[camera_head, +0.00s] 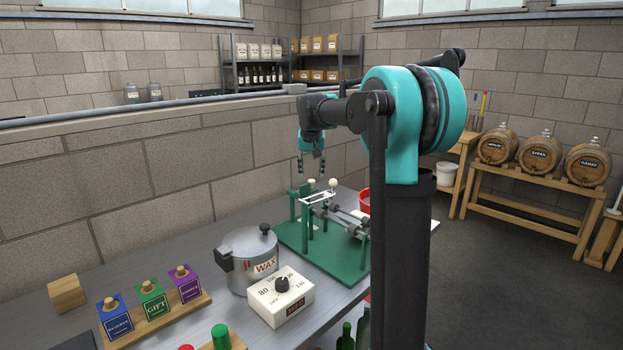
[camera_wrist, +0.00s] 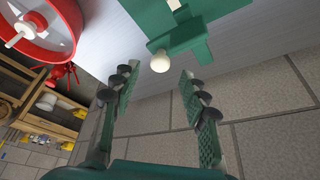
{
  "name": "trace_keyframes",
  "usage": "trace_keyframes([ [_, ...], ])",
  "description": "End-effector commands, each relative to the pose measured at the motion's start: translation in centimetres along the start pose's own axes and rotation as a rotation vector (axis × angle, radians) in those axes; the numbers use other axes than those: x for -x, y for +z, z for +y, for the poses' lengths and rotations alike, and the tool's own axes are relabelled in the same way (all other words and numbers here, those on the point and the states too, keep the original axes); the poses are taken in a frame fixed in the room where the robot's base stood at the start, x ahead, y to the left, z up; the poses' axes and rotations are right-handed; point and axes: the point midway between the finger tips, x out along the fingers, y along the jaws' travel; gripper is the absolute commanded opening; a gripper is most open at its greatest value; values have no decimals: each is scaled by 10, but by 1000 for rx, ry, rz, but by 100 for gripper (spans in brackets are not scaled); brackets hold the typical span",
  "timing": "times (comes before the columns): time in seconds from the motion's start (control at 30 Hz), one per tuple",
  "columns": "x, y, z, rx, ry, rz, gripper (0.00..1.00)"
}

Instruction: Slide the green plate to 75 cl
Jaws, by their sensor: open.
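A bottling rig with a green base board (camera_head: 345,266) stands on the bench, with green uprights, grey rollers and a white-faced strip (camera_head: 318,197) on top. A white ball knob (camera_head: 333,183) stands up at the strip's far right. In the wrist view the white knob (camera_wrist: 159,62) sits at the edge of a green plate (camera_wrist: 184,38). My gripper (camera_head: 311,168) is open and empty, pointing down above the rig. In the wrist view the knob shows between the fingertips (camera_wrist: 159,75), apart from both. No 75 cl mark can be read.
A wax pot (camera_head: 249,262) and a white dial box (camera_head: 281,298) stand in front of the rig. A red round item (camera_wrist: 42,30) is beside it, partly hidden in the head view. Coloured boxes on a wooden rack (camera_head: 160,318) are front left. A block wall runs behind the bench.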

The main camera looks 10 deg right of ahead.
Motion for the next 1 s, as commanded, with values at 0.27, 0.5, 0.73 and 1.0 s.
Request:
trace_keyframes([
  [0.27,-32,0,0,-1,0,0,44],
  [0.5,-36,0,0,0,0,0,44],
  [0.73,-35,0,0,0,0,0,31],
  [1.0,-35,0,0,0,0,0,0],
])
